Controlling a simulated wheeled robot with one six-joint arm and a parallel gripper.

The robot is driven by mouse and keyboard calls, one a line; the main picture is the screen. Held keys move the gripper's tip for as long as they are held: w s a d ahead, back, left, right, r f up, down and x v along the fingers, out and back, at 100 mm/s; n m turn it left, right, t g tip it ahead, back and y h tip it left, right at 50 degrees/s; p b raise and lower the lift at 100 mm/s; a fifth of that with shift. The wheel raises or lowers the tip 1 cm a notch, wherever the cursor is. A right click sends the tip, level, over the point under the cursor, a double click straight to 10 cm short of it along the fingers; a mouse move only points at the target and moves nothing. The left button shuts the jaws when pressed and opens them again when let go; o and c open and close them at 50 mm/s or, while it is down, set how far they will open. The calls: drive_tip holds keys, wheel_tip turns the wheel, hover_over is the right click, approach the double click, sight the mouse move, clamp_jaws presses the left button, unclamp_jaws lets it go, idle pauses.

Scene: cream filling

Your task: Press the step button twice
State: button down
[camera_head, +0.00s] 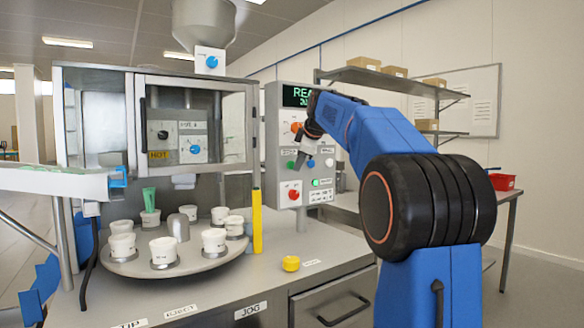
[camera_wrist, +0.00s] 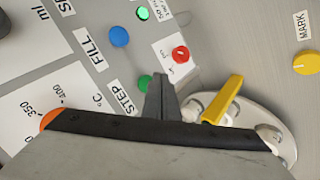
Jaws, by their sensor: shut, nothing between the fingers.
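The step button is a green button on the upright control panel (camera_head: 274,150), left of the blue FILL button (camera_head: 311,163). In the wrist view the green step button (camera_wrist: 145,82) shows beside the STEP label (camera_wrist: 127,98), partly covered by my finger. My gripper (camera_head: 301,160) is in front of the panel, close to the green and blue buttons. In the wrist view my gripper (camera_wrist: 162,80) is shut and empty, its tip just beside the step button. I cannot tell whether it touches the button or panel.
An orange knob (camera_head: 296,127), a red knob (camera_head: 293,194) and a lit green button (camera_head: 316,183) share the panel. Left of it is a turntable (camera_head: 135,267) with several white cups and a yellow upright bar (camera_head: 257,222). A yellow button (camera_head: 290,263) sits on the counter.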

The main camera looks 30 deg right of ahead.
drive_tip(key=s, duration=0.5)
drive_tip(key=shift+d, duration=0.2)
idle(0.7)
drive_tip(key=s+a+f+m+g, duration=0.2)
drive_tip(key=s+a+f+m, duration=0.4)
drive_tip(key=s+a+f, duration=1.25)
drive_tip(key=s+a+f+m+g, duration=0.1)
drive_tip(key=s+a+f+m, duration=0.1)
drive_tip(key=s+f, duration=0.8)
drive_tip(key=s+a+f+m+g+y, duration=0.1)
drive_tip(key=s+a+f+m, duration=0.1)
drive_tip(key=s+f, duration=0.9)
drive_tip(key=shift+s+a+m, duration=0.3)
drive_tip(key=shift+s+m, duration=0.1)
drive_tip(key=shift+s, duration=0.4)
